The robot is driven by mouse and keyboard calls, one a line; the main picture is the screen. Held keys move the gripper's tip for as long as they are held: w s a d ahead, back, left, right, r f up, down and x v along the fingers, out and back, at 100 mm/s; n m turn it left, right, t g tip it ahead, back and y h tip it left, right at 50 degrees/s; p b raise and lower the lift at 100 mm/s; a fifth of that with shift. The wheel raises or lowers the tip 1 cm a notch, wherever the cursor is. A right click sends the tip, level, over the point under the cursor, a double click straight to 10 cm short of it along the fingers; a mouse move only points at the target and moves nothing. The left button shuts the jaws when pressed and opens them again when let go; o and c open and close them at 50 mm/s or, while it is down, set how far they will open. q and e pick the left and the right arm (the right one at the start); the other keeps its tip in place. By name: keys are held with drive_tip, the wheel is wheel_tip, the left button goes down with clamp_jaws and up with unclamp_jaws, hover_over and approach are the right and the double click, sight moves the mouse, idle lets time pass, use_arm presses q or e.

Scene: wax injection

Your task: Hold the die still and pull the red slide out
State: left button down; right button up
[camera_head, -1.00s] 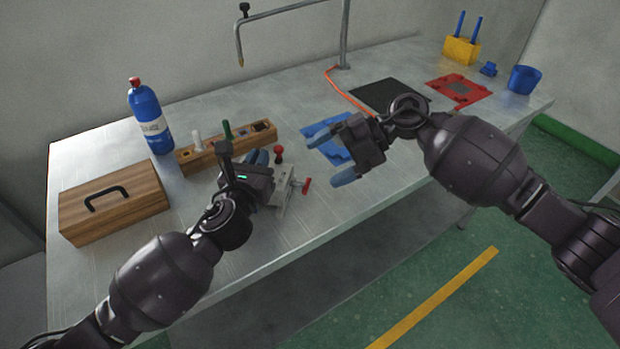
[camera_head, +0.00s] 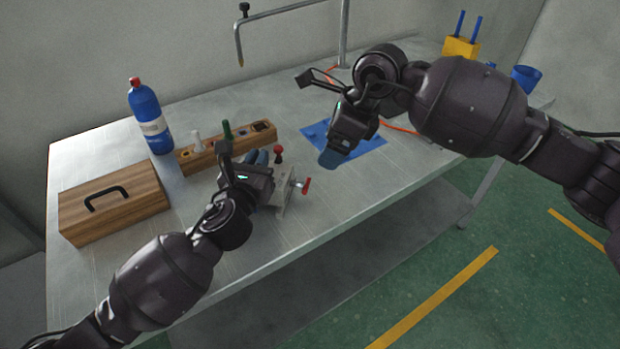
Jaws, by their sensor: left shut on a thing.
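The die is a small grey metal block (camera_head: 284,192) on the table, partly hidden behind my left gripper. The red slide shows as a red handle (camera_head: 306,186) sticking out on the die's right side. A red ball knob (camera_head: 279,152) stands up at its far side. My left gripper (camera_head: 262,158) is shut on the die, its blue fingertips mostly hidden by its own body. My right gripper (camera_head: 332,158) is in the air up and to the right of the red handle, apart from it. Its blue fingers point down and overlap in view, so their gap cannot be seen.
A blue mat (camera_head: 365,146) lies under my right gripper. A wooden rack (camera_head: 215,152), a blue bottle (camera_head: 150,121) and a wooden box (camera_head: 112,203) stand to the left. The table front, right of the die, is clear.

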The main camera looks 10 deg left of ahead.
sight(307, 184)
drive_tip(key=x, duration=1.2)
drive_tip(key=shift+d, duration=0.1)
drive_tip(key=shift+c, duration=0.5)
drive_tip(key=c, duration=1.2)
drive_tip(key=shift+d, duration=1.3)
use_arm(q)
drive_tip(key=shift+a, duration=0.1)
use_arm(e)
drive_tip(key=o, duration=1.3)
drive_tip(key=shift+s, duration=0.1)
drive_tip(key=shift+r, duration=0.1)
